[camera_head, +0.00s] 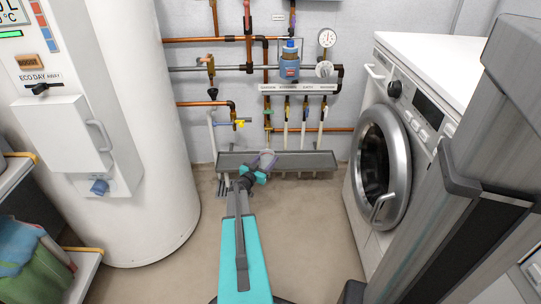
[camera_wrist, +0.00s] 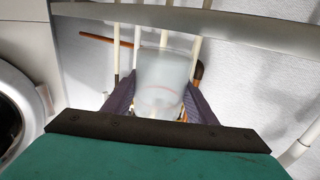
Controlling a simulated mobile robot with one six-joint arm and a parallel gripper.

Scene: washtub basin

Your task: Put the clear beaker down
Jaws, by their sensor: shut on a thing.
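The clear beaker (camera_wrist: 163,82) looks like a translucent, pale cup in the wrist view. My gripper (camera_wrist: 160,104) is shut on it, with a dark finger on each side. In the head view my gripper (camera_head: 259,170) is at the far end of my outstretched arm, in front of the long grey basin (camera_head: 305,160) at the wall. The beaker shows there only as a small pale shape (camera_head: 267,156) against the basin. I cannot tell whether the beaker touches anything besides the fingers. Its lower part is partly hidden by the gripper in the wrist view.
A white boiler (camera_head: 160,130) stands left and a washing machine (camera_head: 383,165) stands right. Copper pipes (camera_head: 205,40), valves and white tubes (camera_head: 304,118) run along the wall above the basin. The floor (camera_head: 308,225) between is mostly clear. A shelf (camera_head: 85,270) is at lower left.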

